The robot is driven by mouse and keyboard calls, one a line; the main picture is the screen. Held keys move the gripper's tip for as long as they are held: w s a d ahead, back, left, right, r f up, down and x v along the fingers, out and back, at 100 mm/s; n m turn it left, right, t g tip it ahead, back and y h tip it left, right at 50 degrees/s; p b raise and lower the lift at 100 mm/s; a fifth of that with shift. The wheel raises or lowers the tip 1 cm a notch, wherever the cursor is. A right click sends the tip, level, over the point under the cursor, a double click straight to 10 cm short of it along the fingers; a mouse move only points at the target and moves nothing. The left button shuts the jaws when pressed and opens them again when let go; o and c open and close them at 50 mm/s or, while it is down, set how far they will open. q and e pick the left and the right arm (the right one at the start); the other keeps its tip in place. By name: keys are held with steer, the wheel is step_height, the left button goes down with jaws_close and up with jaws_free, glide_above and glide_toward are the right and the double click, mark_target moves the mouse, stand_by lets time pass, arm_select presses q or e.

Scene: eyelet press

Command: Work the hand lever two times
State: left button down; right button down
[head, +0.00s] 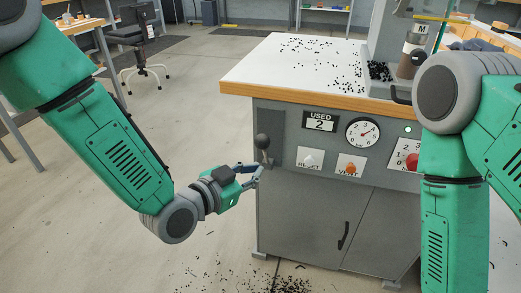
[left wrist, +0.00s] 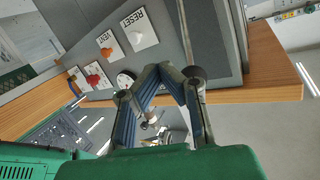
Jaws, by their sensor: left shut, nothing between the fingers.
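The hand lever (head: 262,141) has a dark ball knob and stands at the left end of the grey press cabinet's front. Its knob and rod also show in the left wrist view (left wrist: 195,72). My left gripper (head: 257,173) is shut and empty, with its fingertips just below and left of the knob. In the left wrist view the fingertips (left wrist: 165,71) meet beside the knob; whether they touch the lever I cannot tell. A counter (head: 320,122) reads "USED 2". My right arm hangs at the right; its gripper is out of view.
The cabinet front carries a round gauge (head: 363,133), a white RESET button (head: 309,160), an orange VENT button (head: 349,166) and a red knob (head: 411,161). Black eyelets lie scattered on the white top (head: 270,62) and the floor. Floor left of the cabinet is mostly free.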

arm_select(q)
steer(key=s, duration=0.1)
steer(key=s+a+f, duration=0.1)
steer(key=shift+s+f, duration=0.2)
steer(key=shift+s, duration=0.15)
stand_by(1.1)
steer(key=s+a+f+n+g+y+p, duration=0.5)
steer(key=s+a+f+y+p, duration=0.1)
steer(key=s+a+f, duration=0.6)
steer(key=s+a+n+g+y+p, duration=0.4)
steer(key=s+a+n+g, duration=0.1)
steer(key=s+a, duration=1)
steer(key=shift+s+a+f+n+g+y, duration=0.2)
steer(key=shift+s+f+n+g+y, duration=0.15)
steer(key=shift+s, duration=0.3)
steer(key=shift+w, duration=0.15)
